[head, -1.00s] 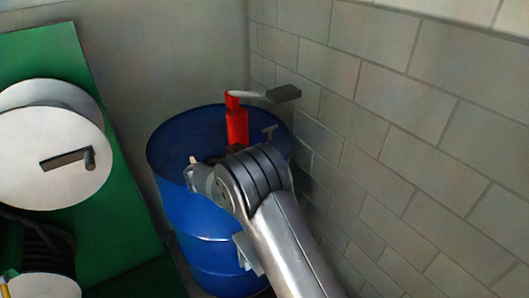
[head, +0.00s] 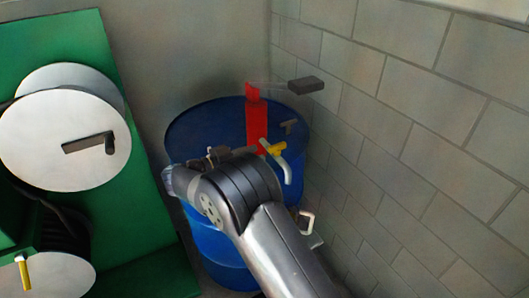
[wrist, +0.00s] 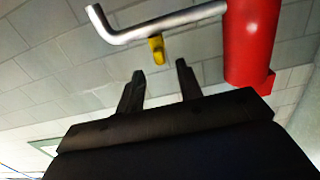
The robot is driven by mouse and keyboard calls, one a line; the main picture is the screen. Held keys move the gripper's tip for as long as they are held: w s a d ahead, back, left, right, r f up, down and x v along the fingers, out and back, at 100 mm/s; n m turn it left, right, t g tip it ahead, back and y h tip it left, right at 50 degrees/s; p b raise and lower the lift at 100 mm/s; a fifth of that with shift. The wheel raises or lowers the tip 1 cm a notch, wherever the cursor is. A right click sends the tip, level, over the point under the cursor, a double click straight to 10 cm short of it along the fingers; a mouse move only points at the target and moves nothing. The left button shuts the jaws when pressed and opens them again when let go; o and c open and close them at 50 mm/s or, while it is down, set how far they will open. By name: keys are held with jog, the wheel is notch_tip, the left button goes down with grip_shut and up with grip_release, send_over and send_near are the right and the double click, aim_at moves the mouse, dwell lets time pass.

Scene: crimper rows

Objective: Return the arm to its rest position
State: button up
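My gripper (wrist: 160,68) shows in the wrist view with its two black fingers apart and nothing between them. In that view a red cylinder (wrist: 250,40), a grey bent bar (wrist: 160,27) and a small yellow piece (wrist: 156,49) lie beyond the fingertips, apart from them. In the head view my grey arm reaches up from the bottom, in front of the blue drum (head: 215,242). I cannot make out the fingers there; the arm's own links hide part of the drum.
A red upright (head: 256,122) with a dark-handled lever (head: 306,85) stands at the drum. A yellow piece (head: 272,148) shows beside my arm. A green panel (head: 55,40) with a white reel (head: 60,165) is at left. A block wall (head: 420,130) closes off the right.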

aim_at(283, 142)
jog(key=shift+s+a, duration=0.15)
jog(key=shift+a, duration=0.1)
jog(key=p+x, duration=0.1)
jog(key=x, duration=0.9)
jog(key=shift+w+d+r, duration=0.1)
jog(key=shift+w+d, duration=0.1)
jog(key=shift+d, duration=0.15)
jog(key=shift+t, duration=0.3)
jog(key=shift+n, duration=0.3)
